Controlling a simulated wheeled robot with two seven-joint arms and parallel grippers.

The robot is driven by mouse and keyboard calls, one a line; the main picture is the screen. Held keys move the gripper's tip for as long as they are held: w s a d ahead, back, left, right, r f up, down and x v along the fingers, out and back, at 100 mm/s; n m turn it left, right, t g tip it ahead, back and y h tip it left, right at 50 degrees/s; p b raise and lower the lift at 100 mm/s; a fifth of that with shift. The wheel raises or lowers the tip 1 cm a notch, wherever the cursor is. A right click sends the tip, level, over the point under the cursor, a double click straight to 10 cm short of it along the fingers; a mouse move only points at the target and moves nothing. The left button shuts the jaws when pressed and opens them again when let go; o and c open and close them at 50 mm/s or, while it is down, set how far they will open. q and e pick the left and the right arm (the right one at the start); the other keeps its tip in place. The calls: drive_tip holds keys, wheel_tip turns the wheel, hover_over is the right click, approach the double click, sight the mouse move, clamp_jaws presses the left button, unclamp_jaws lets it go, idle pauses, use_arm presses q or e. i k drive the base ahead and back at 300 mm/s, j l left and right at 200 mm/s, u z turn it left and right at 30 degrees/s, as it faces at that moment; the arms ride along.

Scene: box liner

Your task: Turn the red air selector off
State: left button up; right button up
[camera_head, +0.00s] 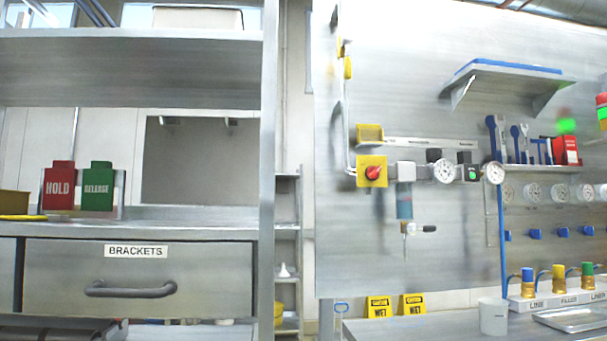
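The red air selector (374,172) is a small red knob on a yellow square plate, mounted on the metal wall panel right of centre. Its handle looks tilted, but its exact setting is too small to read. Grey fittings, a round gauge (444,171) and a black block with a green button (472,173) sit in line to its right. A clear bluish filter bowl (404,203) hangs below the line. Neither of my grippers shows in the head view.
A shelf unit with a BRACKETS drawer (130,289) and red HOLD and green RELEASE signs stands at the left; its upright (268,170) is left of the panel. A bench (420,327) with a white cup (493,316) and yellow wet-floor signs (378,307) lies below.

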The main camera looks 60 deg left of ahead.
sight(373, 173)
drive_tip(key=u, duration=1.8)
